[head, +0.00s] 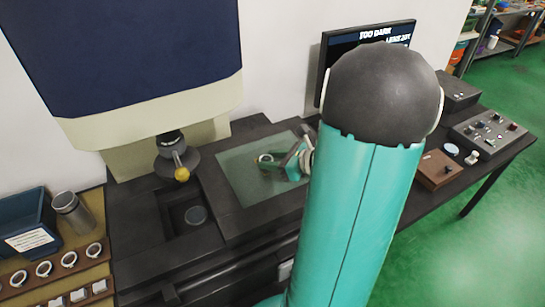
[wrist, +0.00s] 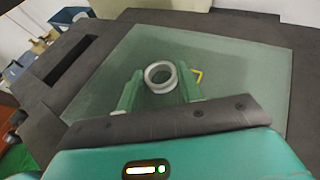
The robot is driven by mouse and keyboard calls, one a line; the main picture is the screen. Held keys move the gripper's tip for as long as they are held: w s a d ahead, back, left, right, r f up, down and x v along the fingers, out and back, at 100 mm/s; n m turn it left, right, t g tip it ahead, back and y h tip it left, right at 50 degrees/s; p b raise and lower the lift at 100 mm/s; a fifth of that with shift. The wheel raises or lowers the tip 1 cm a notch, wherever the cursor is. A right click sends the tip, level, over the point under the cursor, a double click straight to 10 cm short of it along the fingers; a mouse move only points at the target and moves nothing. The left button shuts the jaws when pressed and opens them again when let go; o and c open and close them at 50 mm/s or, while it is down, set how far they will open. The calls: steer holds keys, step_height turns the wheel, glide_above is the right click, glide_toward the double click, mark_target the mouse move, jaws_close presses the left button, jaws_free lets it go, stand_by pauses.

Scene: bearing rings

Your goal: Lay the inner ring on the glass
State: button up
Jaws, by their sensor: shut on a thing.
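The inner ring (wrist: 149,84), a pale metal ring, sits between the green fingers of my gripper (wrist: 160,88) in the wrist view. My gripper is shut on it. In the head view the ring (head: 264,158) shows small at the fingertips, and my gripper (head: 272,162) reaches in from the right. The glass (head: 245,185) is a greenish plate in a dark stage; it also fills the middle of the wrist view (wrist: 240,70). The ring is over the glass, and I cannot tell whether it touches it. A yellow corner mark (wrist: 198,77) lies just right of the ring.
A probe with a yellow tip (head: 181,174) hangs left of the glass. A wooden rack (head: 72,286) with several rings, a metal cup (head: 72,212) and a blue bin (head: 25,225) stand at the left. A monitor (head: 340,40) and a control box (head: 490,132) are at the right.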

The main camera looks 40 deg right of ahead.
steer(key=shift+a, duration=0.15)
steer(key=shift+s, duration=0.15)
steer(key=shift+f, duration=0.1)
steer(key=o, duration=1)
